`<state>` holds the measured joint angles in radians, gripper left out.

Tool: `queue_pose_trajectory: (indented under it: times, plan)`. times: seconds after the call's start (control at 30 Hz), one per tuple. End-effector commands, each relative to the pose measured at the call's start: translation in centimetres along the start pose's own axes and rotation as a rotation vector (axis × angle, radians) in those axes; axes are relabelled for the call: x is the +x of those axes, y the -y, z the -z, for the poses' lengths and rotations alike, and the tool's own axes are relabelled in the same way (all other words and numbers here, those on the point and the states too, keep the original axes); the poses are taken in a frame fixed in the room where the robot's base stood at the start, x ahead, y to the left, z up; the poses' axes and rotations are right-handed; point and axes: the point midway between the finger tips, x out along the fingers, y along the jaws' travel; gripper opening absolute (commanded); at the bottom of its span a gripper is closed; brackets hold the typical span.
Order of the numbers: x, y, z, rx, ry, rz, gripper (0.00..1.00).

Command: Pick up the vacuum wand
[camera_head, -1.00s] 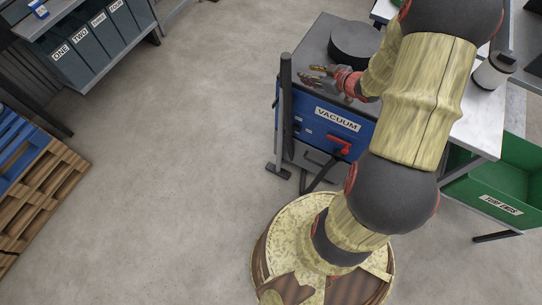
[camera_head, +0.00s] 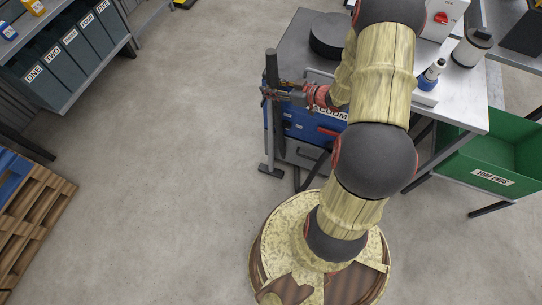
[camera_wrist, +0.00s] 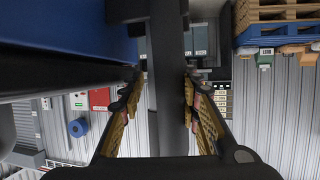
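The vacuum wand (camera_head: 272,66) is a dark upright pole at the left side of the blue vacuum unit (camera_head: 304,124). My gripper (camera_head: 269,94) is at the wand's upper part, reaching in from the right. In the wrist view, the wand (camera_wrist: 167,70) runs vertically between the two fingers of my gripper (camera_wrist: 161,90). The fingers stand apart on either side of it. A gap shows at the left finger, and the right finger is very close to the wand; I cannot tell if it touches. My arm hides part of the vacuum unit.
The workbench (camera_head: 462,112) at right carries a blue-and-white bottle (camera_head: 431,74) and a canister (camera_head: 471,47). A green bin (camera_head: 490,150) stands beside it. The floor (camera_head: 160,170) to the left is clear.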

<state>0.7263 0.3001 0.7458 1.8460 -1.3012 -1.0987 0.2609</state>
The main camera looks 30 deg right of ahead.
Motion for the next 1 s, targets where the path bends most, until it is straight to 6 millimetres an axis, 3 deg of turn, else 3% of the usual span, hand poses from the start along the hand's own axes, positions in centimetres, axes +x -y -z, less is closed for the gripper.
queue_pose_trajectory:
  times: [0.2, 0.33, 0.6, 1.0]
  plan:
    - [3.4, 0.2, -0.6, -0.003, 0.001, 0.004, 0.33]
    - [4.5, 0.2, -0.5, -0.001, 0.001, 0.002, 0.33]
    - [4.6, 0.1, -0.3, 0.000, 0.001, 0.001, 0.33]
    - [4.6, 0.2, -0.3, 0.000, 0.001, 0.001, 0.10]
